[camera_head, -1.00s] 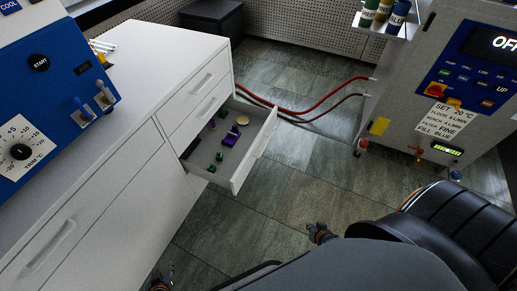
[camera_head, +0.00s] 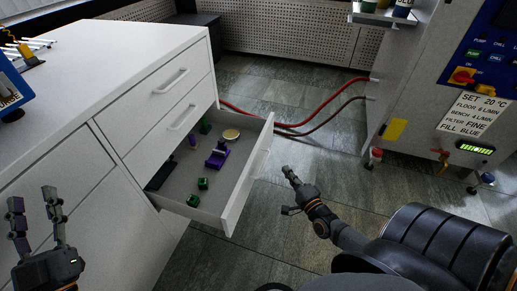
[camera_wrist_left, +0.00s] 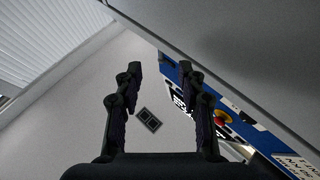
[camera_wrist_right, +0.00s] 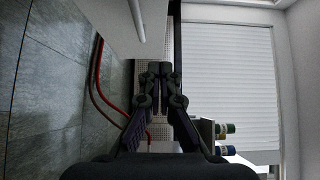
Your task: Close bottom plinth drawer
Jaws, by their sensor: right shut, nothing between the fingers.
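The bottom plinth drawer (camera_head: 246,180) is pulled out of the white cabinet in the head view. Inside lie green blocks (camera_head: 203,183), purple pieces (camera_head: 216,158), a round tan disc (camera_head: 231,134) and a dark flat piece (camera_head: 161,174). My right gripper (camera_head: 288,171) is just right of the drawer front, apart from it in the picture, with its fingers together and empty. The right wrist view shows its closed fingers (camera_wrist_right: 160,70) near a pale panel with a bar handle. My left gripper (camera_head: 36,194) is at the lower left beside the cabinet, its fingers spread and empty.
Two closed drawers (camera_head: 165,83) sit above the open one. A red hose (camera_head: 315,106) and a darker one cross the floor behind it to the machine (camera_head: 430,100) at right. The tiled floor (camera_head: 285,240) between is clear. Bottles stand on a shelf at top right.

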